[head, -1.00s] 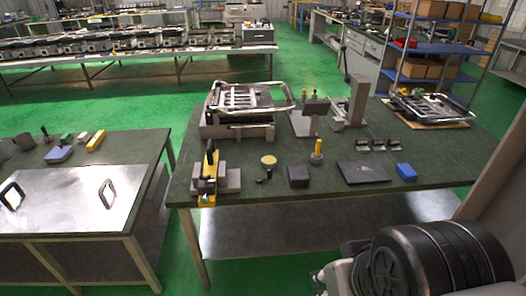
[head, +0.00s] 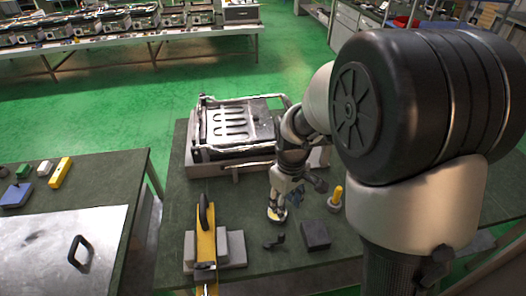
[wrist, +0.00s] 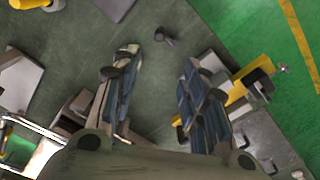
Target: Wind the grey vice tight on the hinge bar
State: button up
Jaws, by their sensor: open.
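The grey vice (head: 234,248) sits near the left front edge of the bench. The yellow hinge bar (head: 205,246) runs across it between grey blocks, with a black handle above. I cannot tell how closely the jaws touch the bar. In the wrist view the vice (wrist: 266,142) and the bar (wrist: 238,92) lie on the right, partly behind a finger. A small black crank-shaped piece (head: 274,242) is right of the vice; it also shows in the wrist view (wrist: 165,38), beyond the fingertips. My gripper (wrist: 160,60) is open and empty above the bench, right of the vice.
A dark block (head: 315,235) and a yellow-topped post (head: 336,197) stand to the right. A large grill-like device (head: 235,130) stands behind. My arm hides much of the bench's right side.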

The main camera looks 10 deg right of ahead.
aim_at(282, 234)
jog(key=shift+n, duration=0.3)
jog(key=f+b, duration=0.1)
jog(key=f, duration=0.5)
jog(key=f+b, duration=0.2)
jog(key=f, duration=0.5)
jog(key=f+b, duration=0.1)
jog(key=f, duration=0.6)
jog(key=shift+w+b, duration=0.3)
jog(key=shift+w, duration=0.1)
jog(key=shift+r, duration=0.1)
grip_shut()
